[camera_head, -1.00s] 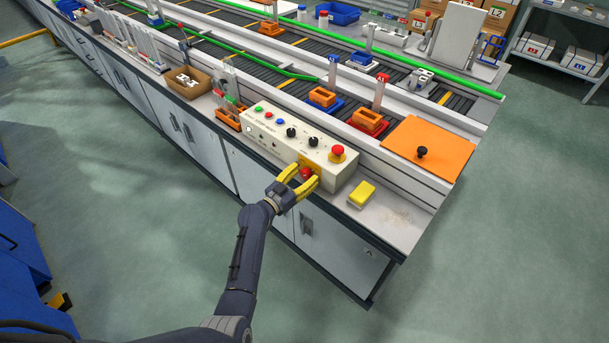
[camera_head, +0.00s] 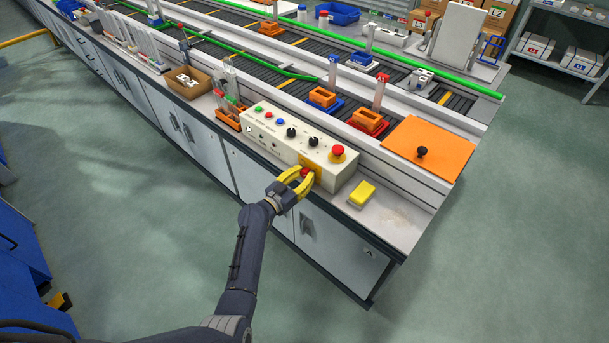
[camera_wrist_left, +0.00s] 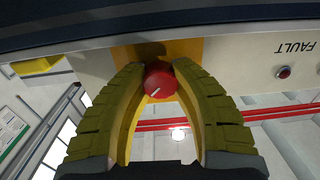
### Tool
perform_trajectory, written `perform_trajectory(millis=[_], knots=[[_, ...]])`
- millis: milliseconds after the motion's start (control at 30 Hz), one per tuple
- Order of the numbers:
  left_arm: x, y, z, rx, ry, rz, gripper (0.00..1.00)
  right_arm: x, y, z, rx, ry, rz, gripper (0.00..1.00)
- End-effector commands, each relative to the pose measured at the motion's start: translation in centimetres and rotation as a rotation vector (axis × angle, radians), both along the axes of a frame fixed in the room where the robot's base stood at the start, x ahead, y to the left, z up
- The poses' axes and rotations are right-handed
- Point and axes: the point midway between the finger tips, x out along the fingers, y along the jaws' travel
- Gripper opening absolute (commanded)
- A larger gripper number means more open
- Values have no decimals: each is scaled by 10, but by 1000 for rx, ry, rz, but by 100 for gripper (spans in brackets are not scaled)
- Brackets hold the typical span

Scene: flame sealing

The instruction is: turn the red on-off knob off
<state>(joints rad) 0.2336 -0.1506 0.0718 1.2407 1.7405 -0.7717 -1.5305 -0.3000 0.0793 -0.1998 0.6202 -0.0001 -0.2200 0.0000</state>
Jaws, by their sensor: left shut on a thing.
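The red on-off knob (camera_head: 305,172) sits on a yellow plate (camera_head: 316,168) on the front face of the cream control box (camera_head: 281,141). My left gripper (camera_head: 301,174) has its yellow fingers on both sides of the knob, shut on it. In the left wrist view the knob (camera_wrist_left: 160,80) lies between the fingertips (camera_wrist_left: 160,76), with a white mark on its face pointing to the lower left. My right gripper is not in view.
A red mushroom button (camera_head: 337,152) and two black knobs are on top of the control box. A yellow block (camera_head: 362,194) lies right of the box on the bench. An orange plate (camera_head: 430,144) with a black handle is farther right. The floor in front is clear.

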Motion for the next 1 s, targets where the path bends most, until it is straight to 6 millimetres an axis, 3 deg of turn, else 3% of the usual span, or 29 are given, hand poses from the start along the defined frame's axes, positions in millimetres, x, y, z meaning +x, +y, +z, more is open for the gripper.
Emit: perform_trajectory(millis=[1000], knots=[[-1,-1,0,-447,353,-2,0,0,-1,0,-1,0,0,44]])
